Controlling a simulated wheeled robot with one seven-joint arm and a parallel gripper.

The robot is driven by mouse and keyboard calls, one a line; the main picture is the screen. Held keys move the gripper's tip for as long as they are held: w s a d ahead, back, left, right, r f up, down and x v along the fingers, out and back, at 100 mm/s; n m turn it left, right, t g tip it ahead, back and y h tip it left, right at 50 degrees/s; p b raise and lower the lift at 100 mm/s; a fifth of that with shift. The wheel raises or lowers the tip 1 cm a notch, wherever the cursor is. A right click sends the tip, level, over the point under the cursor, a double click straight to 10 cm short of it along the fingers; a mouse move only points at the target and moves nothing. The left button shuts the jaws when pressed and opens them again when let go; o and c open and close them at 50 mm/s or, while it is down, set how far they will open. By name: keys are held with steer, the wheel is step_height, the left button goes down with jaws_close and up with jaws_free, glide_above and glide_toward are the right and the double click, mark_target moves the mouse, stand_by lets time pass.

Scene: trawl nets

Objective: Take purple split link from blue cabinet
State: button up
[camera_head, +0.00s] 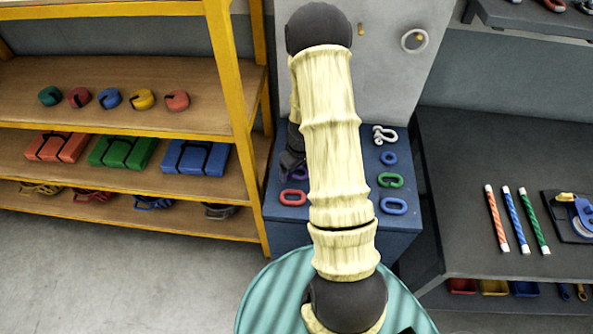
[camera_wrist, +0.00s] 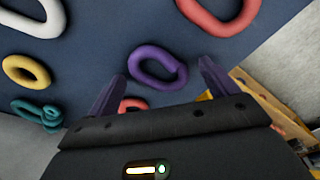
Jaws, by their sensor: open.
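The purple split link (camera_wrist: 134,63) lies on the dark blue top of the cabinet (camera_wrist: 100,45) in the wrist view. It is an oval ring with a small gap on its right side. My gripper (camera_wrist: 162,70) is open, with its two purple-grey fingers on either side of the link and nothing held. Whether the fingertips are level with the link or above it cannot be told. In the head view the blue cabinet (camera_head: 288,235) stands behind my arm, and my gripper (camera_head: 290,168) is at its left side, partly hidden.
Red links (camera_wrist: 240,22) lie on both sides of the purple one; white (camera_wrist: 50,28), yellow (camera_wrist: 8,70) and teal (camera_wrist: 30,112) pieces lie left. In the head view, a yellow-framed shelf (camera_head: 232,95) stands close left and a dark workbench (camera_head: 460,200) right.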

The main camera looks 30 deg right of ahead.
stand_by(0.3)
steer(key=c, duration=1.2)
steer(key=shift+c, duration=0.2)
step_height(320, 180, up, 10)
steer(key=b, duration=0.1)
steer(key=shift+b, duration=0.4)
